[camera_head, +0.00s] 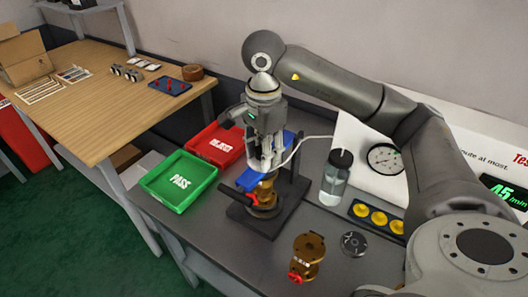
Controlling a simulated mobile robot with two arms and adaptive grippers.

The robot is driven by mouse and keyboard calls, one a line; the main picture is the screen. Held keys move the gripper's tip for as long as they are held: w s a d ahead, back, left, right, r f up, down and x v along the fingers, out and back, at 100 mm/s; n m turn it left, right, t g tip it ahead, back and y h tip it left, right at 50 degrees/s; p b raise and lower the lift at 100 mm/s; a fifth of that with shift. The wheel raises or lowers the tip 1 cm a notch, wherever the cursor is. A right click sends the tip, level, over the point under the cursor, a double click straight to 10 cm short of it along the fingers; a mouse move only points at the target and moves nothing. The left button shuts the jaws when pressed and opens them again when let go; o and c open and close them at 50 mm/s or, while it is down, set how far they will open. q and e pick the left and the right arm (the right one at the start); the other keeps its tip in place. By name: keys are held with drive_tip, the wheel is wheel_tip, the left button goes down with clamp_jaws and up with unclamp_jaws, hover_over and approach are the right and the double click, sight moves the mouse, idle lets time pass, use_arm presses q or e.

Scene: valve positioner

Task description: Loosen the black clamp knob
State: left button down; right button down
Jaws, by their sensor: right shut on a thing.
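My right gripper (260,162) points straight down over the dark clamp fixture (262,226) on the grey bench. It is shut at the top of the fixture, at the place of the black clamp knob; its fingers hide the knob. A brass valve (266,194) stands upright in the fixture under the gripper. A blue part (250,180) lies beside the fingers, and more blue shows behind them. A dark bar with a red end (228,192) sticks out to the left of the fixture. My left gripper is not in view.
A green PASS tray (178,181) and a red tray (217,145) stand left of the fixture. A bottle (337,178), a gauge (384,158), yellow discs (378,217), a second brass valve (308,256) and a metal disc (354,243) stand or lie to the right.

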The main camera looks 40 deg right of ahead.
drive_tip(key=n, duration=0.2)
drive_tip(key=n+b, duration=0.1)
drive_tip(key=n, duration=0.1)
drive_tip(key=n+b, duration=0.1)
drive_tip(key=n, duration=0.1)
drive_tip(key=shift+s+f, duration=0.1)
drive_tip(key=shift+f, duration=0.3)
drive_tip(key=n+b, duration=0.1)
drive_tip(key=n, duration=0.3)
drive_tip(key=shift+r+n, duration=0.1)
drive_tip(key=shift+n, duration=0.3)
drive_tip(key=c, duration=1)
unclamp_jaws()
drive_tip(key=shift+r, duration=0.1)
drive_tip(key=shift+m, duration=0.4)
drive_tip(key=m, duration=0.5)
drive_tip(key=shift+r+m, duration=0.1)
drive_tip(key=shift+m, duration=0.3)
drive_tip(key=m, duration=0.3)
drive_tip(key=shift+m+p, duration=0.3)
drive_tip(key=shift+p, duration=0.1)
drive_tip(key=m, duration=0.3)
drive_tip(key=shift+m, duration=0.3)
